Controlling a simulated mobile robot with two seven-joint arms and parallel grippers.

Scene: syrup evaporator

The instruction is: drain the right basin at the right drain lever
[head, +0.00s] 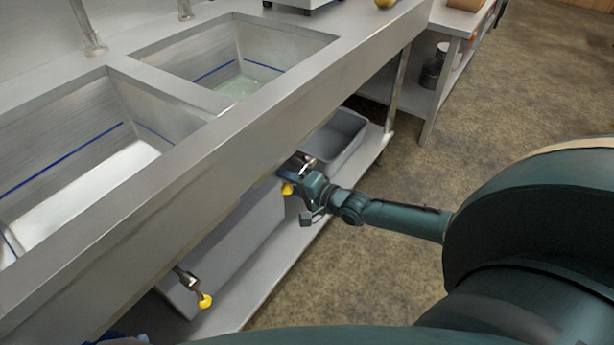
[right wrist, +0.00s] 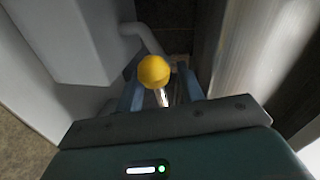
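The right basin (head: 292,50) is a steel basin with a blue line inside and a shallow, pale greenish liquid at its bottom. The right drain lever (head: 286,189), with a yellow knob, is below the counter's front edge. In the right wrist view, the yellow knob (right wrist: 154,71) and its metal stem are between my fingers. My right gripper (head: 294,181) is at this lever; its fingers (right wrist: 161,92) stand on either side of the stem, with gaps showing, so it looks open around it.
The left basin (head: 30,125) also has a blue line. A second yellow-knobbed lever (head: 204,300) hangs below it. Grey tubs, one of them open (head: 345,135), stand on the lower shelf (head: 255,285). The floor (head: 400,275) at right is clear around my arm.

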